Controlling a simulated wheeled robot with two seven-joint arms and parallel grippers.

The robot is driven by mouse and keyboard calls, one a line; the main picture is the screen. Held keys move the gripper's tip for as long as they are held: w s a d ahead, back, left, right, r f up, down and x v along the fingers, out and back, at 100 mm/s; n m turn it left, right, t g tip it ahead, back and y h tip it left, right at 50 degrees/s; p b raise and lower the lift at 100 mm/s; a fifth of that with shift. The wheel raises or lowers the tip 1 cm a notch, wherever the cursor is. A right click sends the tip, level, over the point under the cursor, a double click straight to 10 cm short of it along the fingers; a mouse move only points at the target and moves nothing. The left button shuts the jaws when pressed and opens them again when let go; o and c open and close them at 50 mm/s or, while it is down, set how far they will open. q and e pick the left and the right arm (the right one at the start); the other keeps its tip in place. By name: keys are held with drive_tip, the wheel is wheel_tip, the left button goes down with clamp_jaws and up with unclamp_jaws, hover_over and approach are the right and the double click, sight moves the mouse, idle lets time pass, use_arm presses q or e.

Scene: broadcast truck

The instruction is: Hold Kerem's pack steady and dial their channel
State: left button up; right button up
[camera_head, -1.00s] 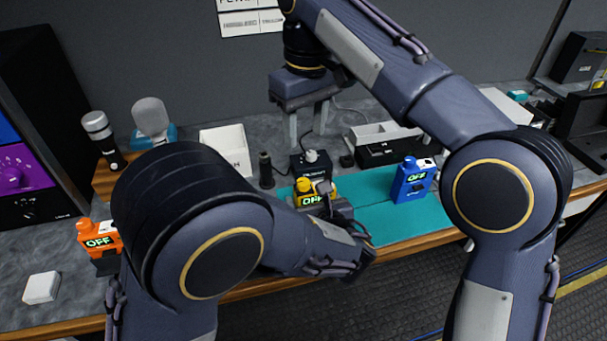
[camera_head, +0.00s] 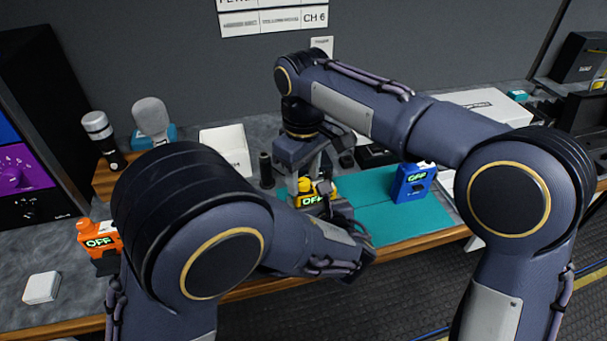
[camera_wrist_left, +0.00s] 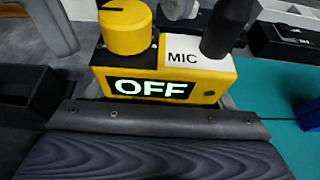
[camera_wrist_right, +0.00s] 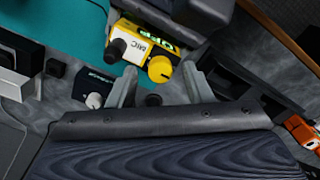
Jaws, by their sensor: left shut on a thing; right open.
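A yellow pack (camera_head: 320,197) with a green OFF display stands on the bench by the teal mat. In the left wrist view its yellow knob (camera_wrist_left: 125,28), a MIC label and a black stub show on top. My left gripper (camera_head: 338,208) is shut on the pack from the near side; its fingertips are mostly hidden. My right gripper (camera_head: 308,176) is open above the pack, pointing down. In the right wrist view the yellow knob (camera_wrist_right: 160,69) appears between its fingers, with no visible contact. The wall sign (camera_head: 272,20) reads CH 6 at right; its smaller text is unreadable.
A blue pack (camera_head: 412,183) stands on the teal mat (camera_head: 375,225), right of the yellow one. An orange pack (camera_head: 98,238) is at the left; both read OFF.

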drive_tip(key=shift+f, duration=0.2)
drive_tip(key=c, duration=1)
drive_tip(key=shift+m, duration=2.8)
